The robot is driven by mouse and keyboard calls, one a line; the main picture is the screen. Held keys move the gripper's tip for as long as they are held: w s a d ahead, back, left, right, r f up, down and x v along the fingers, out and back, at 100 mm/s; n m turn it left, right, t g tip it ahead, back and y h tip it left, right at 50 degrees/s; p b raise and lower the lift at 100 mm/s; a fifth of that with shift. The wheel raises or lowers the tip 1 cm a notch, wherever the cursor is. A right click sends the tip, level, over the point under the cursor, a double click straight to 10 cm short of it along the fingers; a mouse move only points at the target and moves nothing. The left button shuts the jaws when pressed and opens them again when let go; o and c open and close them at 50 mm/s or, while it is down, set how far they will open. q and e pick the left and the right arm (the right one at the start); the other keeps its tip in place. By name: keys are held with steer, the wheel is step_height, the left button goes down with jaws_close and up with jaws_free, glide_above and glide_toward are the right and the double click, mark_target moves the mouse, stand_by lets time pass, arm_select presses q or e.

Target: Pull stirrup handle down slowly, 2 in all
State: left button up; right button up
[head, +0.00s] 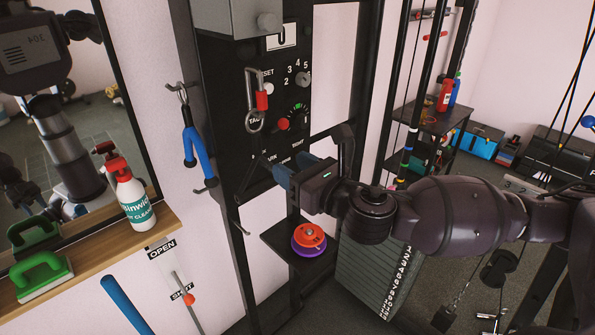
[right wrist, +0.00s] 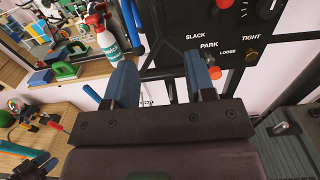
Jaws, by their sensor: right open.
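A blue-gripped handle (head: 195,148), which looks like the stirrup handle, hangs from a wall hook by a metal clip, left of the black control panel (head: 274,158). What seems to be the same blue handle shows in the right wrist view (right wrist: 131,22), beyond the left finger. My right gripper (head: 284,178) is open and empty, in front of the lower panel, right of and a little below the handle, and apart from it. Its two blue-padded fingers show in the right wrist view (right wrist: 160,76) with nothing between them.
A carabiner (head: 256,110) with a red sleeve hangs on the panel. Below is a small shelf with orange and purple discs (head: 309,240). A spray bottle (head: 132,195) and green brush (head: 40,277) stand on the wooden ledge (head: 105,251) under a mirror. A weight stack (head: 372,275) stands right.

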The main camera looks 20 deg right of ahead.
mark_target(260, 146)
steer(key=shift+b+x, duration=0.55)
steer(key=shift+x, duration=2.5)
steer(key=shift+p+x, duration=0.3)
steer(key=shift+x, duration=2.25)
steer(key=shift+p, duration=0.35)
steer(key=shift+c, duration=0.5)
jaws_close()
